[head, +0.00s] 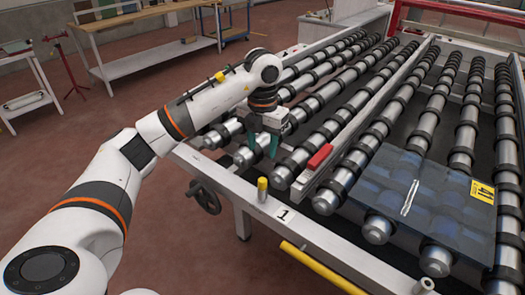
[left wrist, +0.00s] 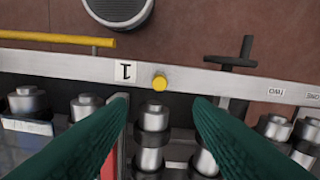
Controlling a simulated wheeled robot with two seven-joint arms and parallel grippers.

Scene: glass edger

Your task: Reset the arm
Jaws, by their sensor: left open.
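My left arm reaches in from the left in the head view. My left gripper (head: 262,147) hangs over the near end of the roller conveyor (head: 235,182), with its green fingers pointing down. In the left wrist view the two green fingers (left wrist: 161,112) are spread wide apart, with nothing between them but rollers below. A yellow knob (head: 262,188) stands on the front rail beside a label marked 1; it also shows in the left wrist view (left wrist: 160,83). My right gripper is in neither view.
A red block (head: 320,157) sits on the divider between roller rows. A dark panel (head: 400,195) with a yellow label lies on the right rollers. A black handwheel (head: 204,197) is on the front side. A yellow bar (head: 318,268) runs along the front. Open floor lies left of the conveyor.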

